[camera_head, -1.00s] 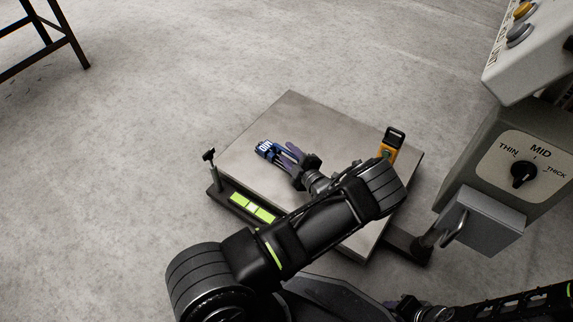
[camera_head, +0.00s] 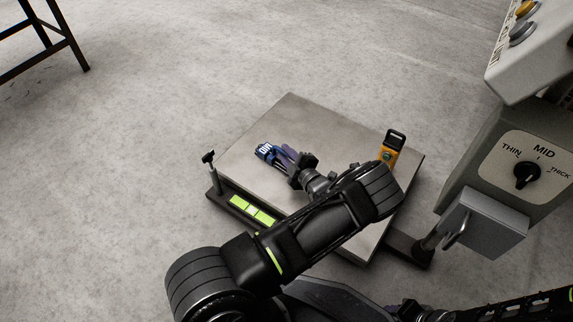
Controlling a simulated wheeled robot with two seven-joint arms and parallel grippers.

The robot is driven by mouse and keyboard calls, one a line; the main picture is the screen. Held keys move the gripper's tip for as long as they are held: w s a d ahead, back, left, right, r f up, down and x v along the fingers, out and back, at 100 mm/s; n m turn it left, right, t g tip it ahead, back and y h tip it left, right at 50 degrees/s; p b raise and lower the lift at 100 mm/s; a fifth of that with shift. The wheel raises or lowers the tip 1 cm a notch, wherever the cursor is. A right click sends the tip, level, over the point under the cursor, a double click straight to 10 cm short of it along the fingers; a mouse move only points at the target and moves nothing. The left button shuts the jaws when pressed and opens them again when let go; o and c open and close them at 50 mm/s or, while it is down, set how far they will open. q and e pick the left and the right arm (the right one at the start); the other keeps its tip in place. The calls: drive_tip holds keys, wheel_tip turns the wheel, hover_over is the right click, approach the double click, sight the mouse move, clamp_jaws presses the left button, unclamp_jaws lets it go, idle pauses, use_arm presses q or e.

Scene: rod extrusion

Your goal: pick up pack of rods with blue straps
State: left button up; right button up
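The pack of rods (camera_head: 265,151) is a small dark blue bundle with white marks at its end. It lies on the metal top of the low platform (camera_head: 292,110), left of its middle. My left gripper (camera_head: 282,157) comes in from the lower right, its purple-tinted fingers at the near end of the pack. The fingers overlap the pack in this view. I cannot tell whether they press on it, and the gap between them is hard to make out. Part of my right arm shows at the bottom right, dark and cut off; its fingers are not clear.
A machine with a THIN/MID/THICK dial (camera_head: 526,173) stands at right. The floor at left is clear up to a dark metal frame (camera_head: 62,38).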

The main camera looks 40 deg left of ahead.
use_arm(q)
clamp_jaws()
idle(1.0)
